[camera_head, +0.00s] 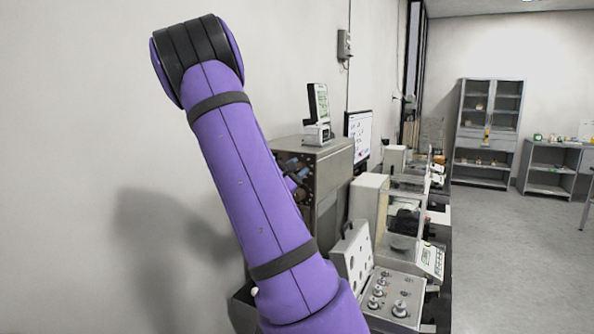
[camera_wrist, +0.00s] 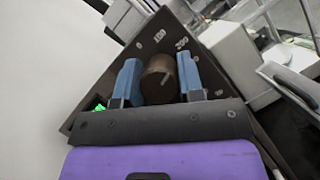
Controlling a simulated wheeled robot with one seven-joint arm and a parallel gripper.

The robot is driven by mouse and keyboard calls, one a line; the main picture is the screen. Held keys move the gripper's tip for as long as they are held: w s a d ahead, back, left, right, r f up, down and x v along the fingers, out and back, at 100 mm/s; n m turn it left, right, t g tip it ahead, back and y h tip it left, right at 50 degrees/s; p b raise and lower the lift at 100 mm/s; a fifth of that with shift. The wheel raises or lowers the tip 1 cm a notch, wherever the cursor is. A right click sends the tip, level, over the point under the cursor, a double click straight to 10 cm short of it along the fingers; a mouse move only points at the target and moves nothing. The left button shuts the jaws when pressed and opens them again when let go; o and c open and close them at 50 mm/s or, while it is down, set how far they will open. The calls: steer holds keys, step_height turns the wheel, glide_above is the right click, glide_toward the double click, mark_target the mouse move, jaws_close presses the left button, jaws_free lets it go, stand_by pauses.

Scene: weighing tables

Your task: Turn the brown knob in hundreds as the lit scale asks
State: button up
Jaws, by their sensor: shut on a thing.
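The brown knob (camera_wrist: 157,86) sits on a dark panel with the white numerals 0, 100 and 200 along its upper edge in the wrist view. My gripper (camera_wrist: 159,68) has a blue finger on each side of the knob and is shut on it. A pale mark shows on the knob face, but I cannot tell exactly which numeral it points to. In the head view my gripper (camera_head: 294,180) is partly hidden behind my purple arm, at the brown panel of a grey cabinet. A scale with a green display (camera_head: 437,262) stands on the bench at right; its digits are unreadable.
A small device with a display (camera_head: 318,103) stands on the grey cabinet (camera_head: 332,178). A monitor (camera_head: 358,136) stands behind it. An open case of metal weights (camera_head: 394,297) lies on the near bench. The floor at right (camera_head: 515,265) is clear.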

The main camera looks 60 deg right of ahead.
steer(key=shift+m+g, duration=0.4)
steer(key=shift+m, duration=0.3)
steer(key=shift+f, duration=0.1)
steer(key=o, duration=0.9)
steer(key=v, duration=1)
steer(key=shift+w+a, duration=0.1)
steer(key=shift+a, duration=0.35)
steer(key=shift+y, duration=0.3)
